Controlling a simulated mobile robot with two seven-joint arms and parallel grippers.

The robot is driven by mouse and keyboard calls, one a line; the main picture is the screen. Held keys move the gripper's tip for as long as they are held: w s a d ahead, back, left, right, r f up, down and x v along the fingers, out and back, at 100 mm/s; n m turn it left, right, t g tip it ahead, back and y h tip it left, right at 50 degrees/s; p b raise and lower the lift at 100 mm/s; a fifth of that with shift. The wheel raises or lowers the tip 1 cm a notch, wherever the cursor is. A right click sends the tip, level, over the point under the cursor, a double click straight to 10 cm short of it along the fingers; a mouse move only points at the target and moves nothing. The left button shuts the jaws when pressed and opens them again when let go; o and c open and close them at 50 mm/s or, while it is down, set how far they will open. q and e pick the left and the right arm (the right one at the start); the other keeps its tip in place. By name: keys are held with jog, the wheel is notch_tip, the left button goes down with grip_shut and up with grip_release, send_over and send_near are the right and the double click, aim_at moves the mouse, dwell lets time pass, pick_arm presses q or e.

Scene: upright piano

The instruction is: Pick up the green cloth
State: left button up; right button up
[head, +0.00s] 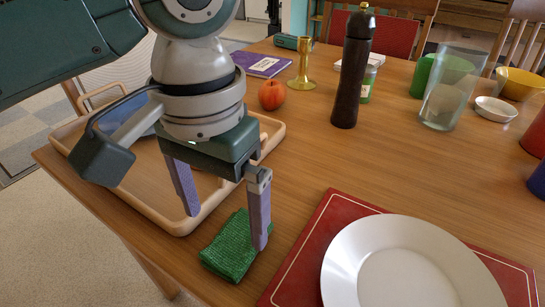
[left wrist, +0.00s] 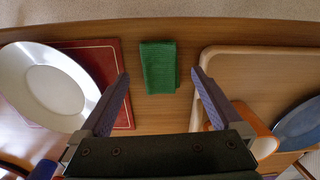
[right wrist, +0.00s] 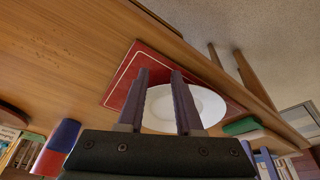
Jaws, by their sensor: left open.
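The green cloth (head: 230,250) lies folded flat on the wooden table near its front edge, between the tray and the red placemat. It also shows in the left wrist view (left wrist: 158,66) and at the right of the right wrist view (right wrist: 242,126). My left gripper (head: 225,228) is open and empty, pointing down above the cloth. In the left wrist view the cloth lies between the lines of its fingers. My right gripper (right wrist: 160,72) shows only in its own wrist view. Its fingers are apart with nothing between them.
The wooden tray (head: 275,138) stands left of the cloth, and the white plate (head: 400,265) on the red placemat (head: 312,262) to its right. Farther back stand an orange fruit (head: 272,95), a dark pepper mill (head: 352,75) and a glass vase (head: 447,90).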

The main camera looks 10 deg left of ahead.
aim_at(229, 242)
pick_arm(q)
notch_tip(229, 242, down, 6)
jog(key=shift+r+b, duration=0.1)
jog(key=shift+b, duration=1.05)
pick_arm(e)
notch_tip(229, 242, down, 2)
jog(key=shift+d+f, duration=0.1)
jog(key=shift+f, duration=0.15)
pick_arm(q)
jog(key=shift+w, duration=0.1)
jog(key=c, duration=1.2)
jog(key=shift+r, duration=0.1)
